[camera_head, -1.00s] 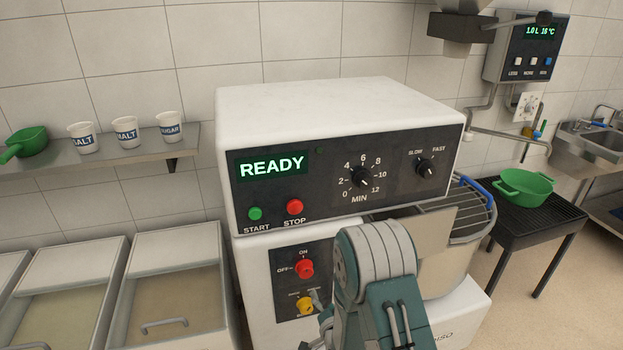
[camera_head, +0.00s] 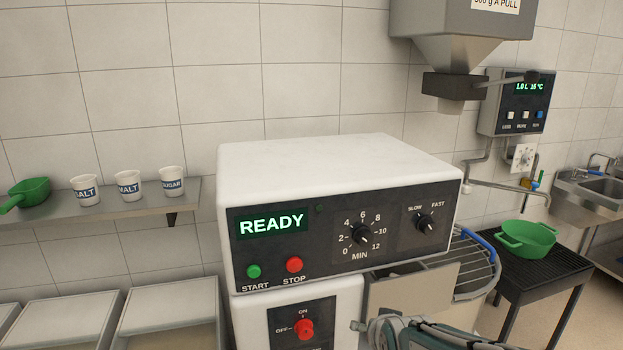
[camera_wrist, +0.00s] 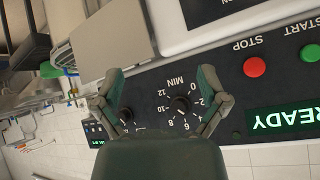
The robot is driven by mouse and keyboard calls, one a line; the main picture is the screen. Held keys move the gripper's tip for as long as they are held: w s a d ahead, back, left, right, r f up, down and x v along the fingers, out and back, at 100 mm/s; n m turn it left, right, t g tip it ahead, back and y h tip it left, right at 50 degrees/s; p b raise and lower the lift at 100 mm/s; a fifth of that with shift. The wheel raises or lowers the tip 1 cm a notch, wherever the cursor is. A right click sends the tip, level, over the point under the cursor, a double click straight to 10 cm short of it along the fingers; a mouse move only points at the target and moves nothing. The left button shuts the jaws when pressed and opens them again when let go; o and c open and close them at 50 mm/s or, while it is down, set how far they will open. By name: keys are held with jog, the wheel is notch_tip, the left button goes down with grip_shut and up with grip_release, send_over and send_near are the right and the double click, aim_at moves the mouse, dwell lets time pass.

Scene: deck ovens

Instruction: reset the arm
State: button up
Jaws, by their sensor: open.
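My gripper (camera_wrist: 158,92) shows in the wrist view with its two fingers spread apart and nothing between them. The view is upside down, and the mixer's control panel with its timer knob (camera_wrist: 181,104) lies beyond the fingers. In the head view my arm (camera_head: 420,333) shows only at the bottom edge, in front of the mixer (camera_head: 330,165); the gripper cannot be made out there. The mixer display (camera_head: 271,225) reads READY.
A shelf (camera_head: 140,209) at left holds a green scoop (camera_head: 28,192) and several white cups. Lidded bins stand below it. A hopper (camera_head: 457,50) hangs above the mixer's right side. A green basin (camera_head: 527,238) sits on a black stand (camera_head: 540,275) at right.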

jog(key=s+d+r+n+g, duration=0.1)
jog(key=s+r+g, duration=0.1)
jog(key=s, duration=0.8)
jog(key=s+d+r+n+g, duration=0.1)
jog(key=s+r, duration=0.3)
jog(key=s, duration=0.5)
jog(key=shift+s+d+n+g+h, duration=0.3)
jog(key=shift+s+d+g+h, duration=0.1)
jog(key=shift+d, duration=0.35)
jog(key=shift+w, duration=0.1)
